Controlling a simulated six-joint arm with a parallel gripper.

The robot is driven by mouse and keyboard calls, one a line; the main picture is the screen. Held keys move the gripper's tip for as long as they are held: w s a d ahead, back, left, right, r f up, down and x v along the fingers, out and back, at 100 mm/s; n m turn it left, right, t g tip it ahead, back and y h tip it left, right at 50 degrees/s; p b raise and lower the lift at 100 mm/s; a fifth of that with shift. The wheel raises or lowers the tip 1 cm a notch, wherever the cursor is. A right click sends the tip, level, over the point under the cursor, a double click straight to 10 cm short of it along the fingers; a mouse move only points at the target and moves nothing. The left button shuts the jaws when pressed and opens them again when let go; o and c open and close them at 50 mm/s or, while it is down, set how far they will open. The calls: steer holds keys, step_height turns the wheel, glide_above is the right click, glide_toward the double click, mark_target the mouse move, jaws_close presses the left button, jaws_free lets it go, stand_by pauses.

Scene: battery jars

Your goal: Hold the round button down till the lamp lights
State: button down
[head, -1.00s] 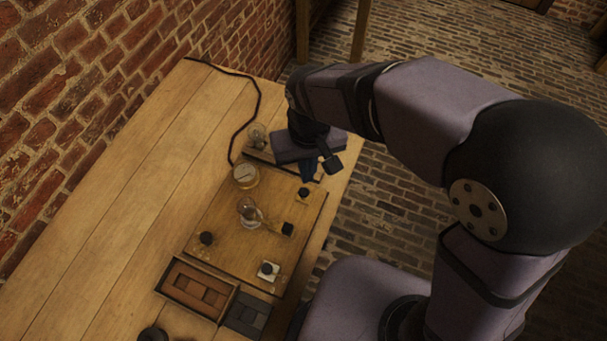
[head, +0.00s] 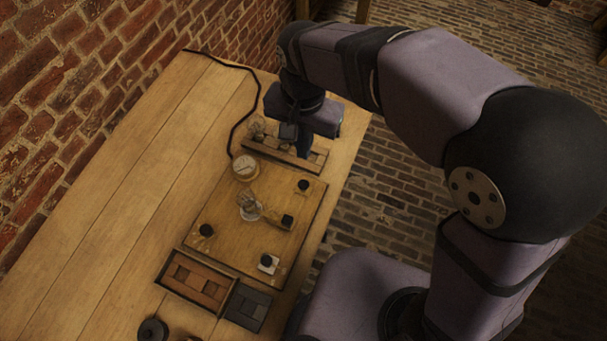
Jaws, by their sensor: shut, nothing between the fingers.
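My gripper (head: 303,152) is shut and empty, pointing down over the right part of a long narrow wooden base (head: 262,149) at the far end of the table. A clear glass bulb (head: 257,126) stands at that base's left end, and no glow shows in it. My gripper hides part of the base, so I cannot tell whether its tips touch anything. On the wooden board in front (head: 235,257) are several small black knobs, one on a white plate (head: 267,261); I cannot tell which is the round button. A second clear glass piece (head: 249,207) stands mid-board, unlit.
A pale round dial (head: 245,167) sits at the board's far left corner. A partitioned wooden tray (head: 198,283), a dark block (head: 246,306) and a dark round pot (head: 153,330) lie nearer. A black cord (head: 233,127) runs along the table. The table's left side is clear.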

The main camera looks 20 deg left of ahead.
mark_target(303, 184)
step_height(303, 184, down, 14)
steer(key=p, duration=0.3)
stand_by(0.5)
